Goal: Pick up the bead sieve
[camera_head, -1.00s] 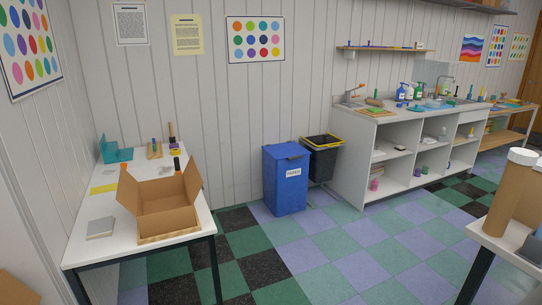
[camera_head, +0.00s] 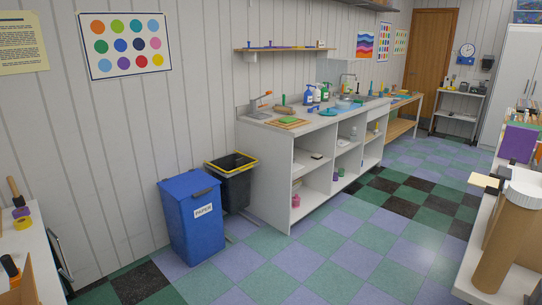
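I cannot make out a bead sieve for certain in the head view. Neither of my grippers is in view.
A blue paper bin (camera_head: 192,222) and a black bin with a yellow rim (camera_head: 234,190) stand left of the counter. A table corner with a brown cardboard tube (camera_head: 508,240) is at the right. A white table (camera_head: 35,250) is at the left. Checkered floor lies open between.

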